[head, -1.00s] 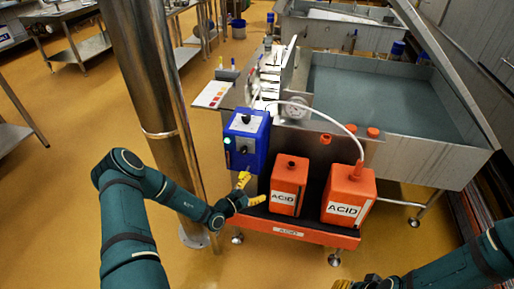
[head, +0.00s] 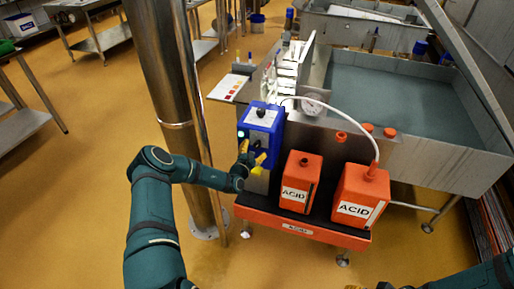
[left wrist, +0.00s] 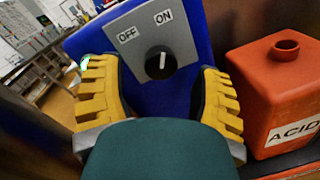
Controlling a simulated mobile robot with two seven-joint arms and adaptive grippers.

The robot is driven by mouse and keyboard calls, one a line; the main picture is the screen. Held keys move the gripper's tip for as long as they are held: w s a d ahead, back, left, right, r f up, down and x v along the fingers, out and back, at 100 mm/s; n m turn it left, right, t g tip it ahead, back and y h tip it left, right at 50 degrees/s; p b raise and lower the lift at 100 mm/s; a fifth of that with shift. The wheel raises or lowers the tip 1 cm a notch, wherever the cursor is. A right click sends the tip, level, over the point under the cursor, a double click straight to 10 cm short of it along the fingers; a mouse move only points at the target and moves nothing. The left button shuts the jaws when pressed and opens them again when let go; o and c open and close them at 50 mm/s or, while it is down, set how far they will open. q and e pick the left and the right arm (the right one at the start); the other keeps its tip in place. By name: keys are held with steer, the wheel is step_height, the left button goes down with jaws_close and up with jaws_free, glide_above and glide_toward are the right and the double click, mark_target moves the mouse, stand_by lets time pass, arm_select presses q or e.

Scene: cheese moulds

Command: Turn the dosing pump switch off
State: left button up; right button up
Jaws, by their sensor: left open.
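The dosing pump (head: 272,122) is a blue box at the left end of a red rack. Its switch (left wrist: 161,62) is a black knob with a white mark on a grey plate labelled OFF and ON. The mark points up, toward ON. A green lamp (head: 241,133) is lit on the pump's left side. My left gripper (head: 252,154) is open in front of the switch, one yellow finger on each side of it in the left wrist view (left wrist: 156,66). My right gripper is mostly cut off at the bottom edge.
Two orange ACID canisters (head: 300,180) (head: 359,192) stand right of the pump, one with a white hose (head: 350,128). A steel vat (head: 420,110) is behind.

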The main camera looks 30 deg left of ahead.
arm_select(q)
steer(key=shift+w+a+b, duration=0.2)
steer(key=shift+w+b, duration=0.1)
steer(key=shift+w, duration=1.15)
jaws_close()
